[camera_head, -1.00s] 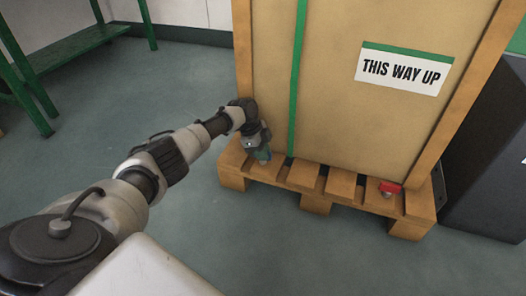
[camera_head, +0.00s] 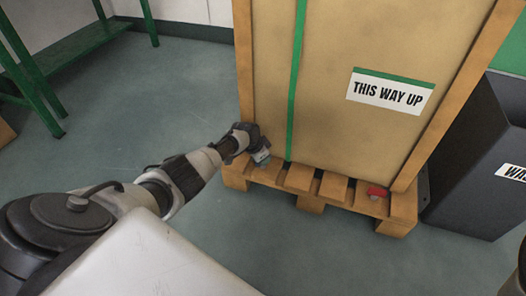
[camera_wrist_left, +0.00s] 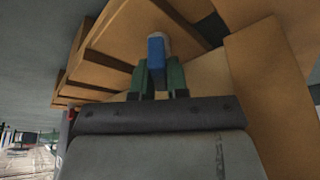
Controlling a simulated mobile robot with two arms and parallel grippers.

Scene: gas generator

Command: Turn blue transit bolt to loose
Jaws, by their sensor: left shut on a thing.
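The blue transit bolt (camera_wrist_left: 156,50) shows in the left wrist view as a blue handle with a pale round base against the wooden pallet. My left gripper (camera_wrist_left: 158,72) has its green fingers on both sides of the handle and is shut on it. In the head view my left gripper (camera_head: 262,157) is at the pallet's left front corner, and it hides the blue bolt there. A red bolt (camera_head: 377,191) sits on the pallet's right front part, away from my gripper.
A tall crate marked "THIS WAY UP" (camera_head: 345,60) with a green strap stands on the wooden pallet (camera_head: 313,187). A dark box (camera_head: 480,150) stands close on the right. A green bench (camera_head: 70,38) is at the far left. The floor in front is clear.

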